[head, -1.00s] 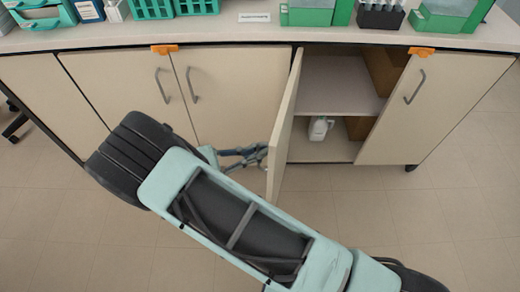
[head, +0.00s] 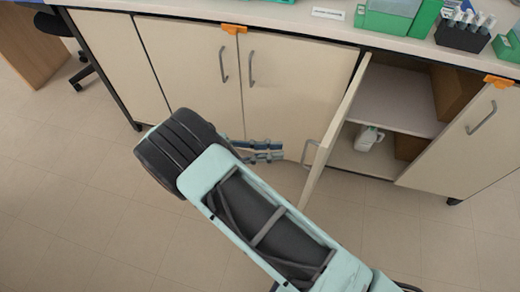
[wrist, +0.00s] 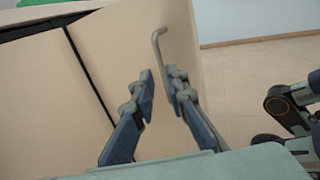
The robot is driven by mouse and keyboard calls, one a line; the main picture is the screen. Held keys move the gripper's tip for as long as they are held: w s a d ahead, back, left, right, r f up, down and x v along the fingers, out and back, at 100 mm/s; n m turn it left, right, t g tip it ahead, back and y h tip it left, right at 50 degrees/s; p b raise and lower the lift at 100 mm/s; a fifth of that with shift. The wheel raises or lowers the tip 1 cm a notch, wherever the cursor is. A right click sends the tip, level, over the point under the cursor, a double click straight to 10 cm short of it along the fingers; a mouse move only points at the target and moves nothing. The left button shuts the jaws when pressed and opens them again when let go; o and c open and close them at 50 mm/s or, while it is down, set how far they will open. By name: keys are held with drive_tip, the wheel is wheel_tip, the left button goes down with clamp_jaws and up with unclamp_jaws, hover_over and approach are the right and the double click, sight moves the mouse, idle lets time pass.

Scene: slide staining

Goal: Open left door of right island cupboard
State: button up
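The left door (head: 336,128) of the right island cupboard stands swung out from the front, its edge toward me. Its grey bar handle (head: 310,153) is on the door's left-facing side. My gripper (head: 280,150) is just left of this handle, with a small gap between them in the head view. In the wrist view the two fingers of my gripper (wrist: 161,78) are apart and empty, and the handle (wrist: 158,45) shows beyond the fingertips against the door panel (wrist: 110,55). The opened cupboard shows a shelf (head: 398,102) and a white bottle (head: 368,138) inside.
The right door (head: 465,145) of this cupboard is shut, with an orange clip (head: 498,81) above it. The left cupboard's doors (head: 185,65) are shut. Green racks and a dark tube rack (head: 462,38) stand on the countertop (head: 280,22). The floor (head: 80,215) at left is clear.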

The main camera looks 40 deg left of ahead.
drive_tip(key=shift+v, duration=1.85)
drive_tip(key=shift+d, duration=0.1)
